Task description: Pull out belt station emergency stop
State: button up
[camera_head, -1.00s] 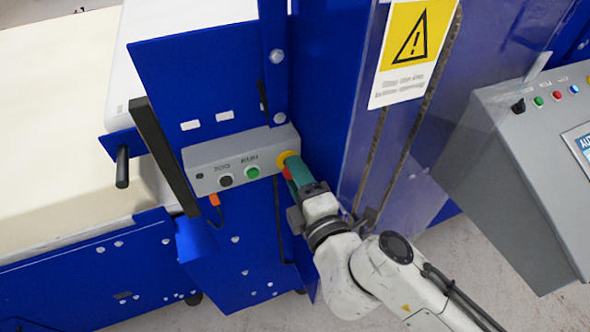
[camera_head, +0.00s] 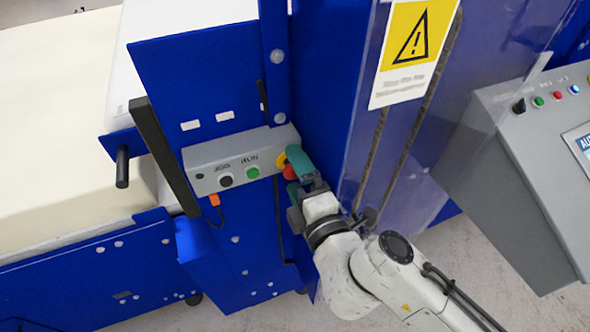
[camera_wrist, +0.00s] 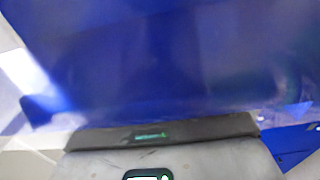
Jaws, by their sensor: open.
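The belt station is a grey control box (camera_head: 208,171) on a blue post, with a black button (camera_head: 226,181) marked JOG and a green button (camera_head: 253,173) marked RUN. At its right end is the red emergency stop (camera_head: 290,172) on a yellow base (camera_head: 282,160). My gripper (camera_head: 297,173) is open, its teal fingers spread at the emergency stop, one above and one below the red head. Whether the fingers touch it I cannot tell. The wrist view shows a blurred blue panel and no emergency stop.
A clear guard panel (camera_head: 405,180) with a yellow warning sign (camera_head: 418,42) stands right of my gripper. A grey console (camera_head: 520,180) with buttons is at the far right. Cream foam (camera_head: 60,110) lies on the conveyor at left. A black handle bar (camera_head: 162,155) stands left of the box.

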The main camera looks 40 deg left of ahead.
jog(key=v, duration=0.7)
dwell(0.6)
dwell(0.5)
